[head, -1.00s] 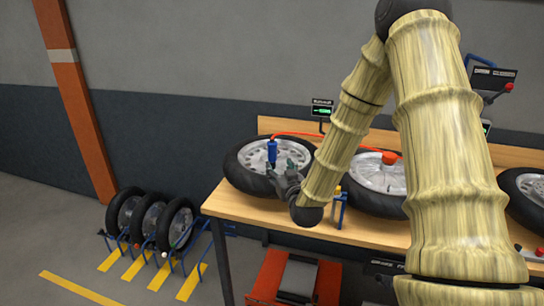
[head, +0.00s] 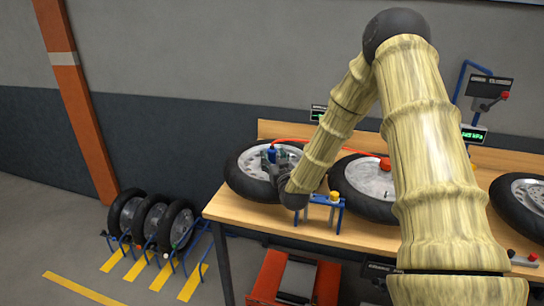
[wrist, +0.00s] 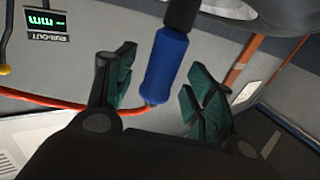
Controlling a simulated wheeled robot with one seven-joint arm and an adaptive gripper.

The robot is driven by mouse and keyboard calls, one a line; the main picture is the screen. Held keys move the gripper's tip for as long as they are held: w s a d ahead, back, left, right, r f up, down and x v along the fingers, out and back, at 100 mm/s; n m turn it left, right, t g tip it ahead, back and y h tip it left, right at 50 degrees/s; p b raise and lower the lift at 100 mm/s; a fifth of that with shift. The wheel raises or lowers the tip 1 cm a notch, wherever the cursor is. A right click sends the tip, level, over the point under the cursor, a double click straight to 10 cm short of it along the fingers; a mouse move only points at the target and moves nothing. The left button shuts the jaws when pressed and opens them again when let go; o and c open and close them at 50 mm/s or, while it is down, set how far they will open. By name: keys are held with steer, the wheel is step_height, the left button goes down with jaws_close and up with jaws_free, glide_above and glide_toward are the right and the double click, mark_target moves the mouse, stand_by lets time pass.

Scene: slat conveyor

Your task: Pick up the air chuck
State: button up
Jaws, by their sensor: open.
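The air chuck has a blue grip (wrist: 165,65) with a dark part at its upper end and an orange-red hose at its lower end. In the wrist view it lies between the green-padded fingers of my gripper (wrist: 160,88), tilted, with visible gaps on both sides. In the head view, a small blue part of the air chuck (head: 272,154) shows among the fingers of my gripper (head: 276,158), above the left tyre wheel (head: 240,180). My gripper is open around the chuck. The chuck's lower part is hidden in the head view.
The wooden bench (head: 250,213) carries several wheels, including a middle wheel (head: 368,208). A blue stand with a yellow knob (head: 335,196) is close to my wrist. The orange-red hose (head: 300,139) runs behind my arm. A floor rack (head: 160,245) holds tyres.

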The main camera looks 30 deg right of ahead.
steer(key=shift+x, duration=1.05)
jaws_close()
steer(key=shift+r, duration=0.15)
